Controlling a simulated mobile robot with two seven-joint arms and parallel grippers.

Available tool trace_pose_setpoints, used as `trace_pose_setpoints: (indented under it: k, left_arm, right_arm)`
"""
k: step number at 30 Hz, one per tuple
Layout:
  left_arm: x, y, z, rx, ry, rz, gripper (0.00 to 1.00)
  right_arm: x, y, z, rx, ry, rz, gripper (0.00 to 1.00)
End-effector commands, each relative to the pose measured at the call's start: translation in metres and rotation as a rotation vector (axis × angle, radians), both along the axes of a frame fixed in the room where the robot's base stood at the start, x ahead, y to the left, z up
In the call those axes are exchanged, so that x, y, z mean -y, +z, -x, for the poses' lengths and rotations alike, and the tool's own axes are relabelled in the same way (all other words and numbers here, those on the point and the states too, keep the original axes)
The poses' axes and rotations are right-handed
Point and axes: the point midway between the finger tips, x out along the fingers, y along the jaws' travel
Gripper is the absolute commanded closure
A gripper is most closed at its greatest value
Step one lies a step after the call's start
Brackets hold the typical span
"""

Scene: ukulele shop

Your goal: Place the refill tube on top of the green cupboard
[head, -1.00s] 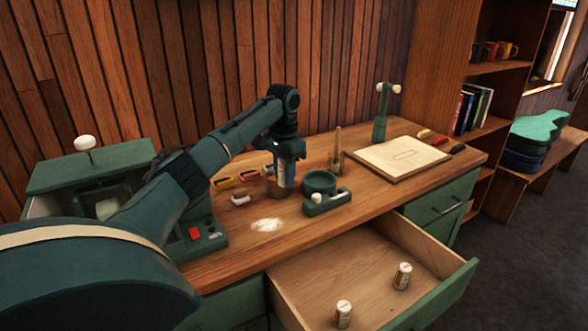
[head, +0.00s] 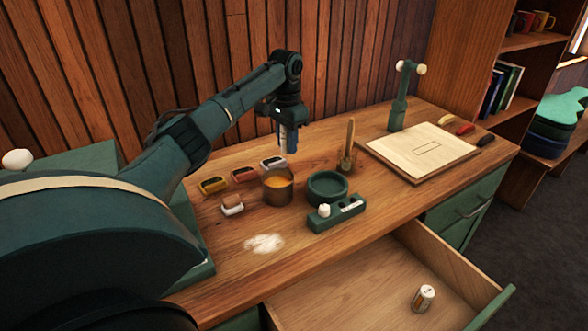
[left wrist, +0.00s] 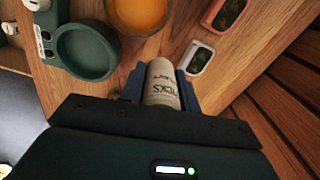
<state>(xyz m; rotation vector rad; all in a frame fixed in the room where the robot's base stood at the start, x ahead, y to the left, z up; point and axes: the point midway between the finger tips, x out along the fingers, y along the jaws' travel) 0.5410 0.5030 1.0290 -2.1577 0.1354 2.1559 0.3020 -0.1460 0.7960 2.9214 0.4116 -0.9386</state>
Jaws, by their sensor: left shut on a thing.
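My left gripper (head: 289,140) is shut on a pale tube (left wrist: 162,85) and holds it above the desk, behind the amber-filled cup. In the left wrist view the tube sits between the two fingers, with dark lettering ending in "ICKS" on its side. In the head view the fingers mostly hide it. A green cabinet-like piece (head: 75,165) with a white knob (head: 17,159) stands at the far left, partly hidden by my left arm. My right gripper is not in view.
The desk (head: 230,290) holds a cup (head: 278,187), a green ring-shaped holder (head: 327,187), small colored blocks and a paper board (head: 424,150). White powder (head: 264,243) lies near the front edge.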

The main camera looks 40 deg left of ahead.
Motion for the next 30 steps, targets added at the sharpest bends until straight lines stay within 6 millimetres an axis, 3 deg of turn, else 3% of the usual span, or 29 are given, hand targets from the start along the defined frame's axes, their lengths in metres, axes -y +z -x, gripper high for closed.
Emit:
trace_pose_setpoints:
  k: [3, 18, 30]
  left_arm:
    - [0.000, -0.023, 0.002, -0.007, 0.000, 0.000, 0.90]
    - [0.001, -0.088, 0.001, -0.002, 0.001, 0.001, 0.90]
    - [0.000, -0.094, 0.001, -0.002, 0.000, 0.001, 0.90]
  right_arm:
    - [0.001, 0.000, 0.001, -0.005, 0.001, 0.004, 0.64]
    - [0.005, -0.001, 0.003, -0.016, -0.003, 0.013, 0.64]
    - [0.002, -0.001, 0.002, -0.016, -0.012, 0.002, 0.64]
